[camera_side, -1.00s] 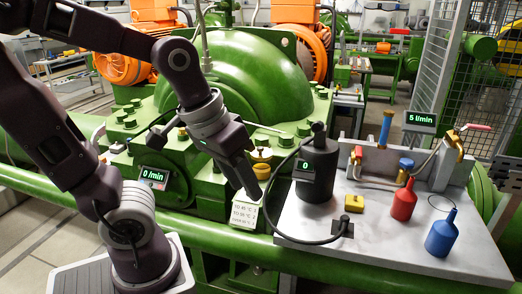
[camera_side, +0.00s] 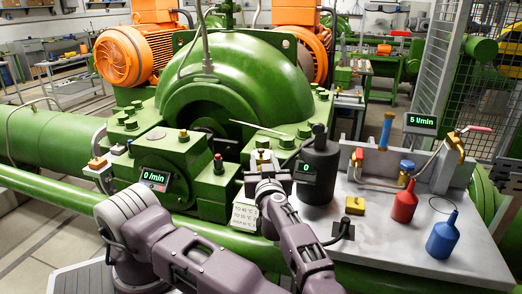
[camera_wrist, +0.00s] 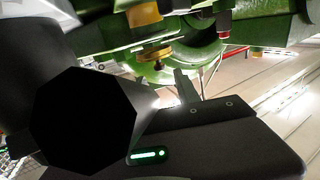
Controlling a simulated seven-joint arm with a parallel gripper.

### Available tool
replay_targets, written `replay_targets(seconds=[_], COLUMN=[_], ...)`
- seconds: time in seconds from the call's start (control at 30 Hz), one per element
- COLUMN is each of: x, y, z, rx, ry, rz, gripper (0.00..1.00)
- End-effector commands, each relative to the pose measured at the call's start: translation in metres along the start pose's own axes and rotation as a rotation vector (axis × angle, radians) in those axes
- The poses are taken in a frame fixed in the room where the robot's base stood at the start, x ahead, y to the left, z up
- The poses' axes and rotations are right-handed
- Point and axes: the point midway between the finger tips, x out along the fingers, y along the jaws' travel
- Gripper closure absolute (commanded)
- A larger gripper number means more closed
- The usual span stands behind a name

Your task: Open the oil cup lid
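The oil cup seems to be the small fitting with a yellow lid (camera_side: 262,156) on the green machine's front face, left of the black cylinder. Its body is mostly hidden behind my gripper (camera_side: 264,180). My gripper is at the cup from the front and below; whether it touches cannot be told. In the wrist view a yellow round part (camera_wrist: 154,53), likely the lid, is ahead of a grey finger (camera_wrist: 187,88) and seems apart from it. The lid's hinge is not clear. The gap between the fingers is not readable in either view.
A black cylinder (camera_side: 320,172) with a display stands close right of my gripper on a grey bench (camera_side: 385,240). The bench also holds a yellow block (camera_side: 355,205), a red bottle (camera_side: 404,203) and a blue bottle (camera_side: 442,236). A green pipe (camera_side: 60,190) runs along the front.

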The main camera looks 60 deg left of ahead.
Motion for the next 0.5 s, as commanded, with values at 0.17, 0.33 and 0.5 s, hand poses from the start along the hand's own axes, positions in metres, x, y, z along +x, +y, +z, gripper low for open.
replay_targets(seconds=[0.17, 0.33, 0.5], x=[0.029, 0.059, 0.070], y=[-0.001, 0.000, 0.000], z=[-0.001, -0.001, 0.000], rx=[-0.001, 0.000, 0.000], ry=[0.006, 0.006, 0.004], rz=[-0.002, 0.000, 0.001], gripper=[0.62, 0.62, 0.62])
